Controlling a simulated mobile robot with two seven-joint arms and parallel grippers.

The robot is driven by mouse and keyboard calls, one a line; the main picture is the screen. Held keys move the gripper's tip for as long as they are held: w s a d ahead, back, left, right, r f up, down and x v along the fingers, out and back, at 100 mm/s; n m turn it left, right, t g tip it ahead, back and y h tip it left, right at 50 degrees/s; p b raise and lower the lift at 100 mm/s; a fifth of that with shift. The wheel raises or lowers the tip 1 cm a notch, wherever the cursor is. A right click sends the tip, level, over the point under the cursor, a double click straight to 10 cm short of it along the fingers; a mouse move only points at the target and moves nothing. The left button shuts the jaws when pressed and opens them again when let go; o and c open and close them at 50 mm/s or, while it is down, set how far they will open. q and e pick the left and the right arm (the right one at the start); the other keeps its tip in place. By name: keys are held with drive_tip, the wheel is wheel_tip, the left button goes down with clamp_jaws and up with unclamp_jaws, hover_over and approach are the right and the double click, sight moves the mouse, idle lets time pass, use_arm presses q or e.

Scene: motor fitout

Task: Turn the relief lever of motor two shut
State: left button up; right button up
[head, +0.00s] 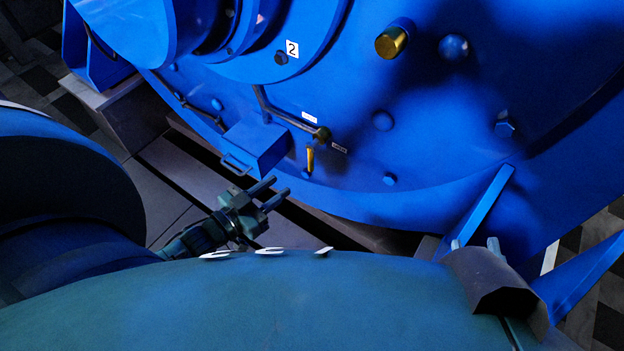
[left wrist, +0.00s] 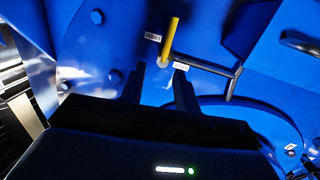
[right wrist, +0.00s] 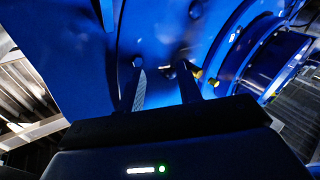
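The yellow relief lever (head: 310,158) of the blue motor with the "2" tag (head: 292,48) hangs down from a dark valve (head: 321,133) at the end of a pipe. Two small white labels sit by it, too small to read surely. In the left wrist view the lever (left wrist: 171,38) stands beyond the fingertips, its pivot end seen between them. My left gripper (head: 268,188) is open and empty, below and left of the lever, not touching it.
A blue box with a handle (head: 256,147) juts from the motor left of the lever. A brass-ended stub (head: 391,43) sticks out above right. Bolt heads dot the casing. Blue support fins (head: 482,208) stand at lower right.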

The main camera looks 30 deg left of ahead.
sight(309, 161)
use_arm(q)
drive_tip(key=shift+t, duration=0.3)
drive_tip(key=b+x, duration=0.1)
drive_tip(key=x, duration=0.3)
drive_tip(key=f+b+x, duration=0.1)
drive_tip(key=b+x, duration=0.1)
drive_tip(key=x, duration=0.2)
drive_tip(key=a+b+x, duration=0.1)
drive_tip(key=b+x, duration=0.1)
drive_tip(key=x, duration=0.3)
drive_tip(key=shift+w+a+f, duration=0.1)
drive_tip(key=shift+w+f, duration=0.2)
drive_tip(key=shift+f, duration=0.05)
use_arm(e)
drive_tip(key=shift+a+f+t+y, duration=0.45)
drive_tip(key=shift+a+y, duration=0.15)
drive_tip(key=shift+y, duration=0.2)
drive_tip(key=shift+r, duration=0.1)
use_arm(q)
drive_tip(key=shift+c, duration=0.3)
drive_tip(key=shift+c, duration=0.8)
drive_tip(key=c, duration=0.5)
clamp_jaws()
